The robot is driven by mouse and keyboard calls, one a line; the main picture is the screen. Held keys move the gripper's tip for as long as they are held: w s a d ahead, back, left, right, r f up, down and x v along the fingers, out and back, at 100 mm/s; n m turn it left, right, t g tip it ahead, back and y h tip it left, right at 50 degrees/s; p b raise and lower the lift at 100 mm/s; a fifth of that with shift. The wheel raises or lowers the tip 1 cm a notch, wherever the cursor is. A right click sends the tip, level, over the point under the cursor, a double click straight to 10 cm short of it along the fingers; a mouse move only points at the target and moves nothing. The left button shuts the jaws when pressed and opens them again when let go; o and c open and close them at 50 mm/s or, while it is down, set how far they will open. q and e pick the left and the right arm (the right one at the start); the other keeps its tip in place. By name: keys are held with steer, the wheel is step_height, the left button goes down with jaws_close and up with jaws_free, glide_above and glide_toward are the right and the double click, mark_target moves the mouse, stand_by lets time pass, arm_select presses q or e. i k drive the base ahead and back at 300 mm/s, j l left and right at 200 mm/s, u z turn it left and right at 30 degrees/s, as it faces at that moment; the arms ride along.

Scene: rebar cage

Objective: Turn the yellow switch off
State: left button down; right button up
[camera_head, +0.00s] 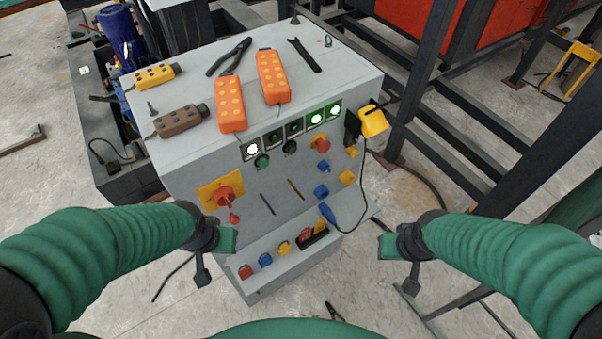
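A grey control cabinet (185,160) stands in the middle with a sloped front panel. A red rotary switch on a yellow plate (208,192) is at the panel's left. A smaller red knob on yellow (321,144) is at the upper right, with small yellow parts (347,177) below it. I cannot tell for certain which is the yellow switch, or its setting. My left gripper (216,250) is in front of the cabinet's lower left. My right gripper (397,256) is right of the cabinet. Both are apart from the switches and hold nothing visible; their finger opening is unclear.
Orange (231,104), yellow (154,75) and brown (180,121) pendants and pliers (229,57) lie on top. Indicators (316,118) line the panel, some lit. A yellow part (373,121) and cable hang at the right side. Dark steel frames (440,70) stand right. A ledge (283,258) holds coloured plugs.

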mark_target(352, 152)
steer(key=k+l+u, duration=0.1)
steer(key=l+u, duration=0.25)
steer(key=k+l+u, duration=0.1)
steer(key=u, duration=0.25)
steer(key=k+l+u, duration=0.15)
steer(key=u, duration=0.2)
steer(key=k+j, duration=0.05)
steer(key=k, duration=0.05)
